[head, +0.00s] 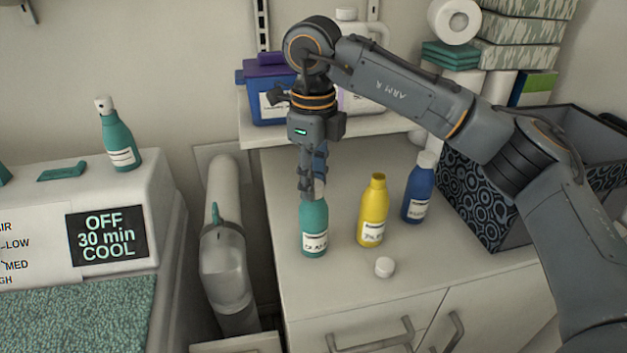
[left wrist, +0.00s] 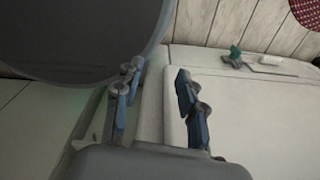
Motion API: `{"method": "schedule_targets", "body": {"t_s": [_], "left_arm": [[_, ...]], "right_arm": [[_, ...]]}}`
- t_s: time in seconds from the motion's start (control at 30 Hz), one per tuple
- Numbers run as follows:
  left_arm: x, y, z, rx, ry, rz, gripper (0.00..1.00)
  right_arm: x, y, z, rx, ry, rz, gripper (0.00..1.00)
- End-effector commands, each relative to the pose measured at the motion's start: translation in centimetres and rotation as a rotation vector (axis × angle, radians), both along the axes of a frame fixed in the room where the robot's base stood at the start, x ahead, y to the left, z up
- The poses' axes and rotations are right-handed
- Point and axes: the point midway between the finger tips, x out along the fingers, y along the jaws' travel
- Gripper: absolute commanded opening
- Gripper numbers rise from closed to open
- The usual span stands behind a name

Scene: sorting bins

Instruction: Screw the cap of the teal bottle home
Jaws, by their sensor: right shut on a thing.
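The teal bottle (head: 314,232) stands upright on the cabinet top, with a white label on its front. My right gripper (head: 311,190) points straight down over it, fingers closed around its top end. The cap is hidden between the fingers, so I cannot see how it sits on the neck. In the left wrist view my left gripper (left wrist: 158,75) has its two fingers apart with nothing between them. It is out of the head view.
An uncapped yellow bottle (head: 373,212), a loose white cap (head: 384,267) and a blue bottle (head: 420,188) stand to the right. A dark patterned bin (head: 478,196) is beyond them. Another teal bottle (head: 119,140) stands on the white machine at left.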

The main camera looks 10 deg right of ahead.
Motion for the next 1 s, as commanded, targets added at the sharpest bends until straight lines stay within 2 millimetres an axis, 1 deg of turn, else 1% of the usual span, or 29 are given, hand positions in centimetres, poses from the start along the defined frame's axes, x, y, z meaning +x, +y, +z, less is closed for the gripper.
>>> {"method": "schedule_targets", "body": {"t_s": [0.03,0.37,0.47,0.6,0.7,1.0], "left_arm": [[0.01,0.0,-0.18,0.0,0.0,0.0,0.4],[0.01,0.0,-0.23,0.0,0.0,0.0,0.4],[0.01,0.0,-0.58,0.0,0.0,0.0,0.4],[0.01,0.0,-1.0,0.0,0.0,0.0,0.4],[0.01,0.0,-1.1,0.0,0.0,0.0,0.4],[0.01,0.0,-1.07,0.0,0.0,0.0,0.4]], "right_arm": [[-0.14,0.01,-0.52,-0.005,0.009,-0.023,0.0],[-0.14,0.01,-0.49,-0.004,0.009,-0.059,0.0],[-0.13,0.0,-0.58,-0.004,0.009,-0.158,0.0],[-0.12,-0.01,-0.57,-0.005,0.008,-0.336,0.0],[-0.11,-0.01,-0.49,-0.006,0.007,-0.414,0.0],[-0.1,-0.01,-0.39,-0.005,0.007,-0.442,0.0]]}}
